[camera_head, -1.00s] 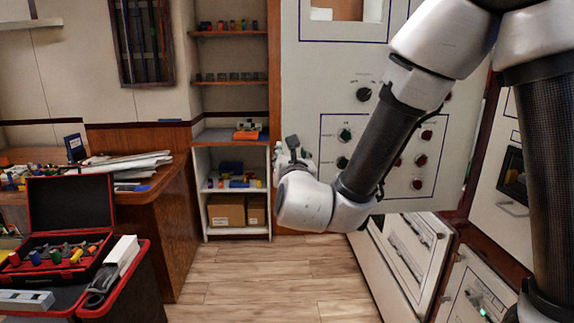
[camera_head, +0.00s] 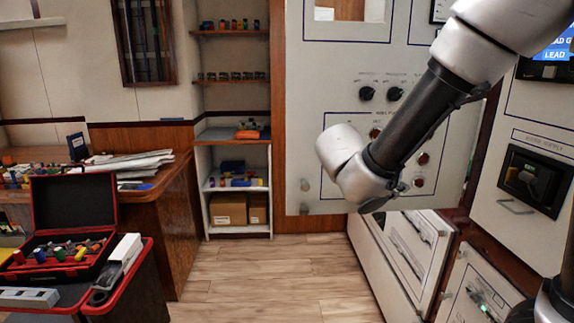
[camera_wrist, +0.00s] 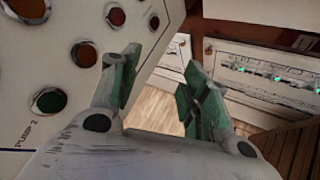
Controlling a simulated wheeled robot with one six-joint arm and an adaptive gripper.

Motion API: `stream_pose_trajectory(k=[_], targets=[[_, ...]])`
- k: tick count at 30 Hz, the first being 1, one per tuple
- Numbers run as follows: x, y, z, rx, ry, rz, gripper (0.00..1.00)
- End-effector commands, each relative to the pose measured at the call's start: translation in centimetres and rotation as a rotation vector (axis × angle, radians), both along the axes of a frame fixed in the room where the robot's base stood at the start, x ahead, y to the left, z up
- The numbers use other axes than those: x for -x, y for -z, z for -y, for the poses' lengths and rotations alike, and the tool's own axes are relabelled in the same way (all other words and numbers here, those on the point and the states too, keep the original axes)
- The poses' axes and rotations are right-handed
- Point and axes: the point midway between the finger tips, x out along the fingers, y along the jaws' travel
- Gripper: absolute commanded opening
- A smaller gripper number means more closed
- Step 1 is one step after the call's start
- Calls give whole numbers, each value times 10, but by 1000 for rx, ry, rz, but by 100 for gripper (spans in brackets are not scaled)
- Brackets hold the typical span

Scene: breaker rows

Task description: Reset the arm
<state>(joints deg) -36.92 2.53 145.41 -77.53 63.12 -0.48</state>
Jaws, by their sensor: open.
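My gripper (camera_wrist: 157,100) shows in the wrist view with its two green-padded fingers spread apart and nothing between them. In the head view my arm reaches in from the upper right and bends at a white wrist joint in front of the grey control panel (camera_head: 310,120). The gripper itself is mostly hidden behind the wrist there.
An open red-and-black toolbox (camera_head: 72,205) sits at the left by a wooden desk with papers (camera_head: 125,163). A shelf unit (camera_head: 205,200) holds boxes at the back. Cabinets with a handle (camera_head: 515,207) stand at the right. The wooden floor (camera_head: 270,275) between is clear.

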Motion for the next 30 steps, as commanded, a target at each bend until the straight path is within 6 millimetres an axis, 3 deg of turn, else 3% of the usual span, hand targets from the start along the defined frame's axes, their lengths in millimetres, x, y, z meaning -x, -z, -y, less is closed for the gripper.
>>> stream_pose_trajectory(k=[1, 3, 6, 9, 12, 15, 21, 30], targets=[[21, 0, 29, -108, 141, -4, 46], [56, 7, 61, -279, 350, -13, 46], [110, 17, 88, -552, 641, -4, 46], [160, 22, 91, -861, 914, 33, 46], [193, 15, 83, -1158, 1121, 100, 46], [210, 0, 82, -1352, 1223, 188, 46], [225, -26, 109, -1457, 1254, 364, 46], [227, -26, 113, -1455, 1269, 381, 46]])
